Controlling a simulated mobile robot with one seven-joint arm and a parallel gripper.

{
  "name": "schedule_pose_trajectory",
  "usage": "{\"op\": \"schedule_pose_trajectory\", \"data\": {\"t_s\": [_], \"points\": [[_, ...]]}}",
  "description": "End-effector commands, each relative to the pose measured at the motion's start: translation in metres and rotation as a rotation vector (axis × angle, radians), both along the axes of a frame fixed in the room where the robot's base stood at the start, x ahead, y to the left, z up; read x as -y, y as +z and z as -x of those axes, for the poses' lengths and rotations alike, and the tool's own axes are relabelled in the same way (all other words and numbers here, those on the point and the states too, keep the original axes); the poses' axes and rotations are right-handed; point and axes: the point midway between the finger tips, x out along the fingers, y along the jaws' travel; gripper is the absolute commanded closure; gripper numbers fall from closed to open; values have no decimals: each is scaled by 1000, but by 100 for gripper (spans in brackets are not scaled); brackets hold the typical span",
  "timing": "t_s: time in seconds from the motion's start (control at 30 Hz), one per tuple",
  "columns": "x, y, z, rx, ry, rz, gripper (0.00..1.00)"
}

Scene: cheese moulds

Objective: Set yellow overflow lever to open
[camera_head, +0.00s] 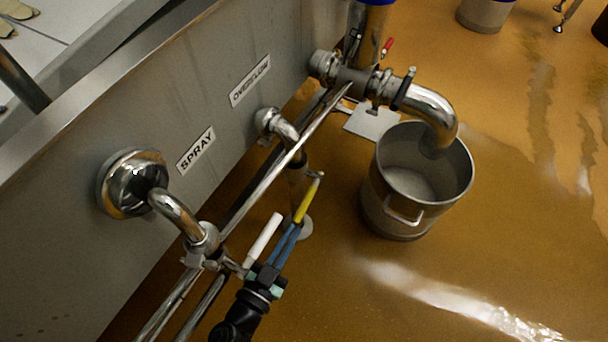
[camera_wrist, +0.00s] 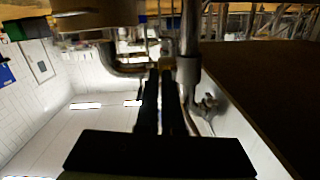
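The yellow lever (camera_head: 306,203) is a slim handle with a bare metal end at its upper right, below the OVERFLOW label (camera_head: 250,81) in the head view. It slants up and to the right in the picture. My gripper (camera_head: 296,228) reaches up from below, its two long bluish fingers ending at the lower end of the yellow part. In the wrist view, the dark fingers of my gripper (camera_wrist: 159,72) run nearly parallel with a narrow gap. I cannot tell whether they touch the lever. The yellow lever cannot be made out in the wrist view.
A white lever (camera_head: 263,240) stands close left of my fingers, by the SPRAY pipe (camera_head: 175,213). A long metal rail (camera_head: 275,172) runs along the tank wall (camera_head: 75,240). A steel bucket (camera_head: 376,205) stands right. A red-handled valve (camera_head: 387,46) is at the top. Open floor lies at lower right.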

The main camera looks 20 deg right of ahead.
Motion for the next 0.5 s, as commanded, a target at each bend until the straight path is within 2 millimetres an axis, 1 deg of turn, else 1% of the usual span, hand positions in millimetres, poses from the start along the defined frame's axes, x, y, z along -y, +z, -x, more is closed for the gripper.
{"op": "schedule_pose_trajectory", "data": {"t_s": [0.03, 0.3, 0.5], "points": [[23, 37, -29, 87, -39, 27, 48], [57, 36, -53, 89, -45, 29, 48], [70, 34, -64, 81, -38, 26, 48]]}}
